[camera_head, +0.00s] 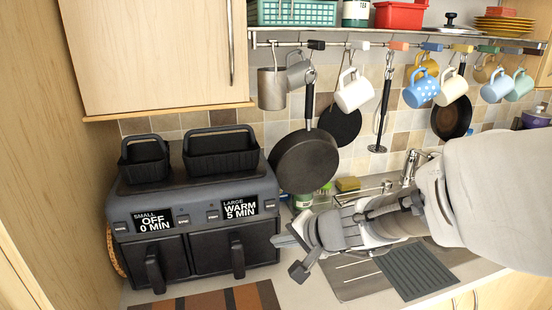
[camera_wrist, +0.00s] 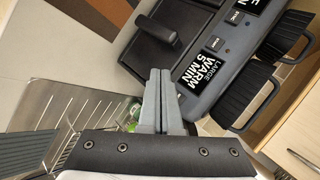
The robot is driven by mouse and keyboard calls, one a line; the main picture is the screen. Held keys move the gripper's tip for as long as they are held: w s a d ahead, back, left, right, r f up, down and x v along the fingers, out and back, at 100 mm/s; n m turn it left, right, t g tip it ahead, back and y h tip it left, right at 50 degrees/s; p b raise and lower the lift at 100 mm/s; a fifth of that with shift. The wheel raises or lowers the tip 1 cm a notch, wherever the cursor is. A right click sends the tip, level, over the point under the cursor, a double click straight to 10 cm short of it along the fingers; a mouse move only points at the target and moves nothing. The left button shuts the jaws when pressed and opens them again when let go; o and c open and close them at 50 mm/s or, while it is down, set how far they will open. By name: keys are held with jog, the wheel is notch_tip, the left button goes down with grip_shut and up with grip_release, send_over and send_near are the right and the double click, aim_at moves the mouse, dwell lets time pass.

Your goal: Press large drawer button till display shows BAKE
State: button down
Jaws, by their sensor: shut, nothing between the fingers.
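A dark grey two-drawer cooker (camera_head: 195,215) stands on the counter at the left in the head view. Its large display (camera_head: 239,209) reads LARGE WARM 5 MIN, also legible in the wrist view (camera_wrist: 198,68). Its small display (camera_head: 153,219) reads SMALL OFF 0 MIN. A small button (camera_head: 212,215) sits left of the large display; it also shows in the wrist view (camera_wrist: 215,43). Another button (camera_head: 270,204) sits at its right. My gripper (camera_head: 280,240) is shut and empty, near the cooker's right front edge. In the wrist view its fingertips (camera_wrist: 160,72) are beside the panel; contact cannot be told.
Two drawer handles (camera_head: 238,261) stick out below the panel. Two black baskets (camera_head: 222,150) sit on top. A black pan (camera_head: 304,160) hangs just right of the cooker, and several mugs (camera_head: 354,92) hang from the rail. A sink (camera_head: 360,280) lies under my arm.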

aim_at(270, 205)
jog(key=shift+w+d+f+m, duration=0.2)
jog(key=shift+w+d+m, duration=0.1)
jog(key=shift+w+d, duration=0.15)
jog(key=shift+w+d+f+m, duration=0.15)
jog(key=shift+w+d+m, duration=0.15)
jog(key=shift+w+d, duration=0.15)
jog(key=w+a+p, duration=0.2)
jog(key=w, duration=0.6)
jog(key=shift+w+a+p, duration=0.15)
jog(key=shift+w+p, duration=0.05)
jog(key=shift+p, duration=0.1)
jog(key=shift+w, duration=0.1)
dwell(1.5)
jog(key=shift+w+a, duration=0.1)
jog(key=shift+w, duration=0.2)
